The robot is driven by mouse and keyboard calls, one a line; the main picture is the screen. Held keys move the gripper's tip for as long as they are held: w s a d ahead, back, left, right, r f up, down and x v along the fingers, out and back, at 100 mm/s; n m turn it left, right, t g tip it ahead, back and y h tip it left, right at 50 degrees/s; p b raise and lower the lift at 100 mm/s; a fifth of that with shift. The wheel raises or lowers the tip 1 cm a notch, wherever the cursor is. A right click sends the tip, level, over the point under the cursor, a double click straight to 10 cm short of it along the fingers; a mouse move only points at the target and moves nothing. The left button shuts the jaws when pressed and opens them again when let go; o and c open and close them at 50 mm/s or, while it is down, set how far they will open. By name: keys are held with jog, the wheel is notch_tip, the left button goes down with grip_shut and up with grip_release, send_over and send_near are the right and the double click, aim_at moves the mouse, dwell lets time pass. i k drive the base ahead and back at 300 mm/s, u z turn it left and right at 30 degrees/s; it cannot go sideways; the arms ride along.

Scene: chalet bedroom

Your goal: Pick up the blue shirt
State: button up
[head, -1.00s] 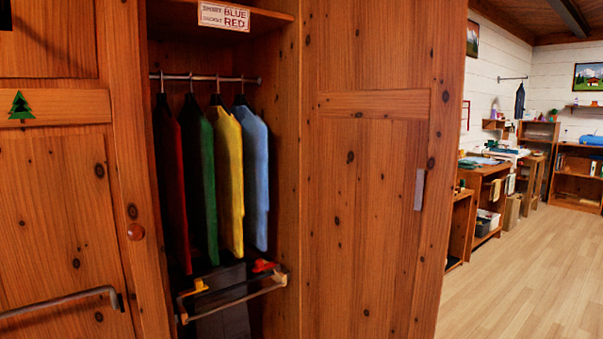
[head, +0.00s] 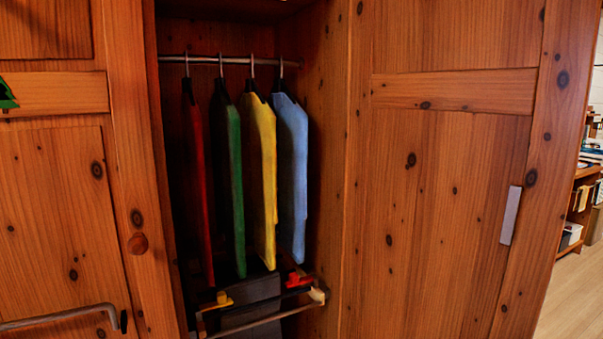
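The blue shirt (head: 292,175) hangs on a hanger from the metal rail (head: 230,60) inside the open wardrobe section. It is the rightmost of the hanging shirts, close to the right inner wall. A yellow shirt (head: 263,175) hangs just left of it, then a green shirt (head: 232,185) and a red shirt (head: 200,180). My gripper does not show in the head view.
Below the shirts is a frame with a light bar (head: 262,321), a yellow clip (head: 217,301) and a red clip (head: 298,280). A wooden panel with a metal handle (head: 510,215) stands right. Another handle (head: 60,316) juts out lower left. Open floor (head: 570,300) shows far right.

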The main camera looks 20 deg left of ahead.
aim_at(292, 121)
jog(key=u, duration=0.6)
jog(key=i, duration=0.6)
jog(key=u, duration=0.7)
